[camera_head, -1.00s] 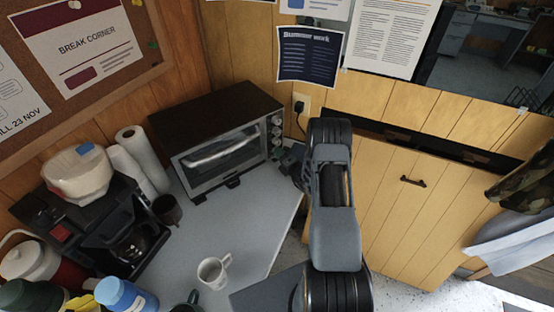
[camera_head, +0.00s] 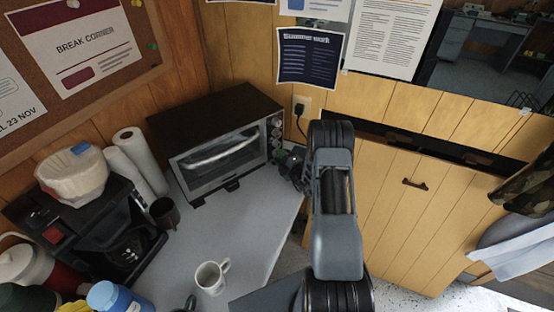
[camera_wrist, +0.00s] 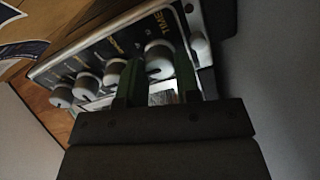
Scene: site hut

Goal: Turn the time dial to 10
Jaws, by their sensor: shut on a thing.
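The toaster oven (camera_head: 228,150) stands on the counter against the wood-panelled wall, its door closed. In the wrist view its control panel (camera_wrist: 112,48) is tilted and carries a column of pale round dials. The dial's pointer and scale numbers cannot be read. In the head view my gripper (camera_head: 291,164) is small and dark at the oven's right side.
A white mug (camera_head: 211,278) stands on the open grey counter (camera_head: 215,230) in front of the oven. A coffee maker (camera_head: 100,235), a dark cup (camera_head: 165,212) and paper towel rolls (camera_head: 137,160) are to the left. A socket (camera_head: 302,105) with a plug is behind.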

